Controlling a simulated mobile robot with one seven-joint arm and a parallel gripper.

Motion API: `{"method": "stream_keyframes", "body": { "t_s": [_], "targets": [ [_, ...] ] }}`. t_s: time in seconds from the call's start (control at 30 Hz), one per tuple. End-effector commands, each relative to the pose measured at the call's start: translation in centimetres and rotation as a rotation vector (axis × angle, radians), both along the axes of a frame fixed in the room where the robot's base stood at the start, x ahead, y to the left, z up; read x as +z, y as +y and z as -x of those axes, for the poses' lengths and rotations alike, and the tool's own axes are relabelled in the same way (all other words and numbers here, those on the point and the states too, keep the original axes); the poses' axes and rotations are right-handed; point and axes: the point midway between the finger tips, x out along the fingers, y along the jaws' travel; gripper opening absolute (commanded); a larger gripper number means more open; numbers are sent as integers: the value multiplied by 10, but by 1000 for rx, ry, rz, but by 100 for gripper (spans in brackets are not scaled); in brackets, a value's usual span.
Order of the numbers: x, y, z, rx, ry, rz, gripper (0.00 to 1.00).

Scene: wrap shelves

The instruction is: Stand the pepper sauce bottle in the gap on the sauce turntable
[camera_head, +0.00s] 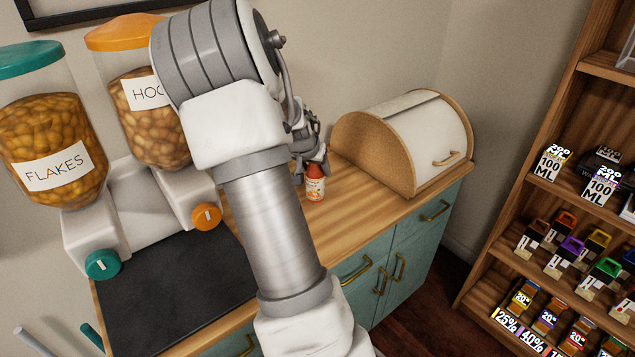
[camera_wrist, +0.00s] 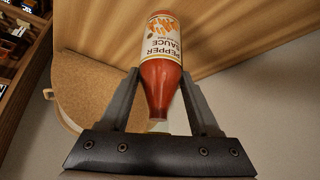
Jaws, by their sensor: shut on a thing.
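The pepper sauce bottle (camera_head: 315,187) is red with a pale label and looks upright over the wooden counter, left of the bread bin. My gripper (camera_head: 315,163) is above it, shut on its upper part. In the wrist view the bottle (camera_wrist: 160,62) appears upside down between the two fingers, with its label showing. I cannot tell whether its base touches the counter. The sauce turntable and its gap do not show in either view. My arm covers part of the counter.
A bread bin (camera_head: 403,143) with a white lid stands on the wooden counter (camera_head: 368,205). Two dispensers, flakes (camera_head: 42,135) and an orange-lidded one (camera_head: 137,105), stand left beside a dark mat (camera_head: 180,290). A wooden shelf (camera_head: 520,150) with boxed goods is at the right.

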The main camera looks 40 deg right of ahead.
Motion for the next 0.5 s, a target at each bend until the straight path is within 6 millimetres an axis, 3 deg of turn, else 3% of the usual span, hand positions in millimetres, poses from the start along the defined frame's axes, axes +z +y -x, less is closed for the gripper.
{"method": "stream_keyframes", "body": {
  "t_s": [0.1,0.27,0.5],
  "targets": [
    [-7,-12,-5,-1,-1,2,0],
    [-12,-16,-7,1,-1,1,0],
    [-44,-16,-6,-1,1,-1,0]
  ]
}}
